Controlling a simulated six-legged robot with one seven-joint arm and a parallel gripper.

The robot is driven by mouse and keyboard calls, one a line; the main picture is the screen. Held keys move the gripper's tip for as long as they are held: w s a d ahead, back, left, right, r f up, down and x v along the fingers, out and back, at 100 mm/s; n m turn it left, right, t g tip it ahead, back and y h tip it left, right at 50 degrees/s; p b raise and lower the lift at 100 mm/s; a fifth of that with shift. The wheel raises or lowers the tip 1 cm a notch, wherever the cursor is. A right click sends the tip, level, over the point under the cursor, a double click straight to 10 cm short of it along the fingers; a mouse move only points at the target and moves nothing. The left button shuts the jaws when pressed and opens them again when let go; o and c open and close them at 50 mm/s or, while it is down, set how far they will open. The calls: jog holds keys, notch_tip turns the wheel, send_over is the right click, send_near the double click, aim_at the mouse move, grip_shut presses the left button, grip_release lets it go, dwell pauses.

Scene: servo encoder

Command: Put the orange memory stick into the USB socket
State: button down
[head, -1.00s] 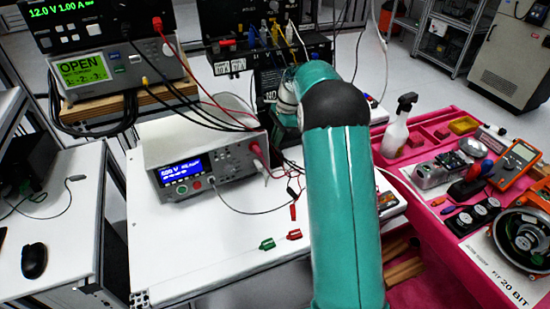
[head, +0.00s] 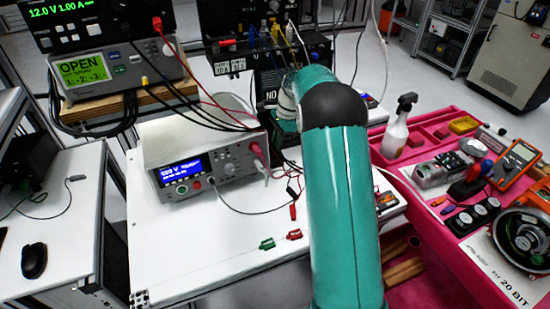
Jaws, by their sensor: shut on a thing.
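My teal arm reaches from the bottom of the head view towards the equipment at the back of the white bench. Its far end bends down behind the black elbow, and my gripper is hidden there. I cannot see the orange memory stick or the USB socket. A small green piece (head: 267,244) and a small red piece (head: 294,234) lie on the bench left of my arm.
A grey meter with a blue display (head: 205,165) stands on the white bench (head: 175,235), with cables around it. Stacked instruments (head: 115,70) stand at the back left. A pink-topped table (head: 425,208) at the right holds a spray bottle (head: 397,128), an orange multimeter (head: 514,163) and other tools.

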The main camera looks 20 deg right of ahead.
jog(key=shift+f, duration=0.15)
jog(key=c, duration=1.5)
grip_release()
jog(key=shift+o, duration=0.2)
jog(key=v, duration=1.3)
jog(key=shift+r, duration=0.4)
jog(key=shift+d, duration=0.15)
